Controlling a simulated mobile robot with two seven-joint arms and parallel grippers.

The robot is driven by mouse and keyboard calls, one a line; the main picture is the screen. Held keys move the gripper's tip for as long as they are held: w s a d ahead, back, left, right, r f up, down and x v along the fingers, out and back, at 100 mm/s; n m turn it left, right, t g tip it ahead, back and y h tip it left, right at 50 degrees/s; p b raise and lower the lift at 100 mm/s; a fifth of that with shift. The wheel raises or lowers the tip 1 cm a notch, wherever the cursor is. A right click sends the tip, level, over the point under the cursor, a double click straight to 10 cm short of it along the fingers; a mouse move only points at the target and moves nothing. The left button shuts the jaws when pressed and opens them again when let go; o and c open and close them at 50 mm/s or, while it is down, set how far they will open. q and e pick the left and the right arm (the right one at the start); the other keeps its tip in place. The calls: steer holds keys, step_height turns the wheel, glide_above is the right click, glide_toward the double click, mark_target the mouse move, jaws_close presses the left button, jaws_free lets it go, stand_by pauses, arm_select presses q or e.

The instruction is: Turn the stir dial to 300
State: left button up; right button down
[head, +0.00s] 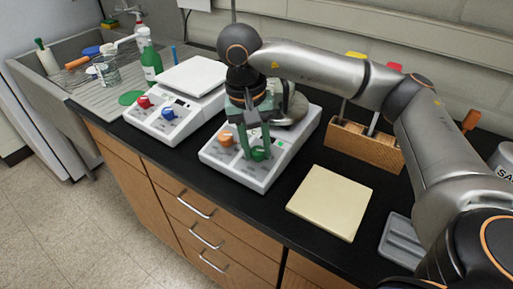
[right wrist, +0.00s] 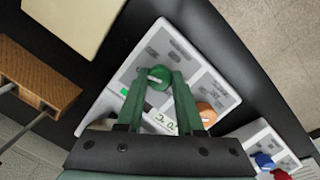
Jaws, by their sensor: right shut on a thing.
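The white stirrer unit (head: 238,176) stands on the black counter with an orange dial (head: 226,139) and a green dial (head: 259,154) on its sloped front panel. My right gripper (head: 249,156) reaches down from above. Its green fingers are shut on the green dial, which shows between the tips in the right wrist view (right wrist: 158,73). The orange dial (right wrist: 206,112) is beside the fingers, apart from them. A small display (right wrist: 162,124) is partly hidden by the fingers, and I cannot read it. The panel labels are too small to read. My left gripper is out of view.
A second white unit (head: 165,125) with red and blue dials stands to the left. A cream pad (head: 330,203) lies to the right, a wooden rack (head: 365,148) behind it. A green bottle (head: 150,58) and a sink are at the far left. The counter's front edge is close.

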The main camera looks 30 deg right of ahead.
steer(key=m+b, duration=0.1)
steer(key=m, duration=0.1)
steer(key=shift+f+m, duration=0.15)
steer(key=shift+m, duration=0.15)
steer(key=shift+m+t+b, duration=0.3)
steer(key=shift+m+b, duration=0.3)
steer(key=shift+m, duration=0.3)
steer(key=m+b, duration=0.1)
steer(key=m, duration=0.2)
steer(key=shift+y, duration=0.3)
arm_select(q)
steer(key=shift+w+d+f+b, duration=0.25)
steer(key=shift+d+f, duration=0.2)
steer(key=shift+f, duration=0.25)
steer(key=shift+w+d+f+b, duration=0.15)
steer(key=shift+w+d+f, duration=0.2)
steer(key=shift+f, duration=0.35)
arm_select(e)
steer(key=shift+m+t, duration=0.3)
steer(key=shift+m, duration=0.9)
steer(key=shift+d, duration=0.1)
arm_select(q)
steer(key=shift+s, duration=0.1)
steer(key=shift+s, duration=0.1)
arm_select(e)
steer(key=c, duration=0.5)
jaws_free()
steer(key=shift+s, duration=0.1)
steer(key=shift+c, duration=0.2)
steer(key=shift+r, duration=0.2)
